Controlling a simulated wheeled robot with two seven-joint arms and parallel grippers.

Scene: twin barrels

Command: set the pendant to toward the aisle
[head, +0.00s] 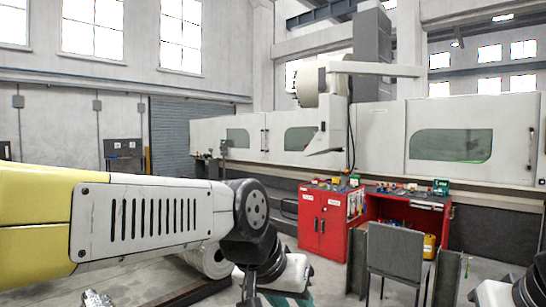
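A light grey control pendant (325,140) hangs from an overhead boom (376,68) in front of the long machine, slightly right of centre in the head view. It shows a side edge and a slanted lower part; the details of its face cannot be made out. My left arm reaches in from the left, low in the view, and its dark wrist bends down past the bottom edge, well apart from the pendant. Part of my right arm shows in the bottom right corner. The fingers of both grippers cannot be seen.
The long white machine (380,135) with windows spans the back. A red cabinet (322,222) and a red workbench (405,200) with tools stand before it. A grey chair-like panel (395,250) stands nearer on the right. Some grey floor (325,272) is clear near the centre.

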